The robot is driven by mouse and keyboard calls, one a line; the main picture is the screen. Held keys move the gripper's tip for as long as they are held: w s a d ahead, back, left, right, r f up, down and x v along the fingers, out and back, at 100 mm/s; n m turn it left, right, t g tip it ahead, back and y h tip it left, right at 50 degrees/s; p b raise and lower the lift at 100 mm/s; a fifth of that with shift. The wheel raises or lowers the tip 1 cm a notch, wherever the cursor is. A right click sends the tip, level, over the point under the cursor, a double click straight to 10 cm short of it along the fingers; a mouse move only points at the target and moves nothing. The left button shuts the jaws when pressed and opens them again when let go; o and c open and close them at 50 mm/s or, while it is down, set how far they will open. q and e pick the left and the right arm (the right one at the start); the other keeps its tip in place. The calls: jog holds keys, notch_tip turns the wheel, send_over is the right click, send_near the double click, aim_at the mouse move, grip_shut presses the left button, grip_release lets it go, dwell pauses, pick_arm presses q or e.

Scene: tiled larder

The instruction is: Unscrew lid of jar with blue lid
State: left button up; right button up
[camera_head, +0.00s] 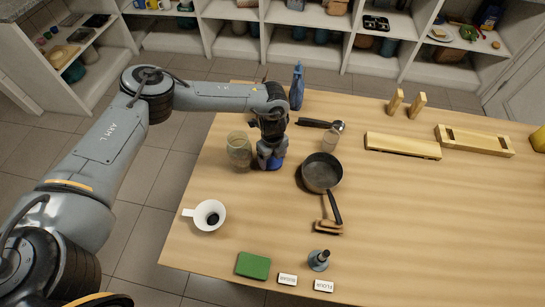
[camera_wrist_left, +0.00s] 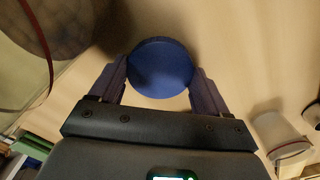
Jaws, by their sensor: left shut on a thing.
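The round blue lid (camera_wrist_left: 160,67) shows from above in the left wrist view, between the two fingers of my left gripper (camera_wrist_left: 158,74). The fingers touch it on opposite sides, so the gripper is shut on the lid. In the head view my left gripper (camera_head: 271,153) points down at the table, left of the black pan. The lid shows there only as a bit of blue (camera_head: 273,163) at the fingers. The jar body is mostly hidden under the lid and gripper, and I cannot tell whether the lid is loose. My right gripper is not in view.
A clear glass jar (camera_head: 239,146) stands close left of the gripper. A blue bottle (camera_head: 297,87) stands behind, and a black pan (camera_head: 322,171) lies to the right. A white cup (camera_head: 206,215) and green block (camera_head: 253,265) are nearer. The table's right front is clear.

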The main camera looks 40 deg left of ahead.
pick_arm(q)
jog(key=shift+f, duration=0.15)
jog(key=o, duration=1.1)
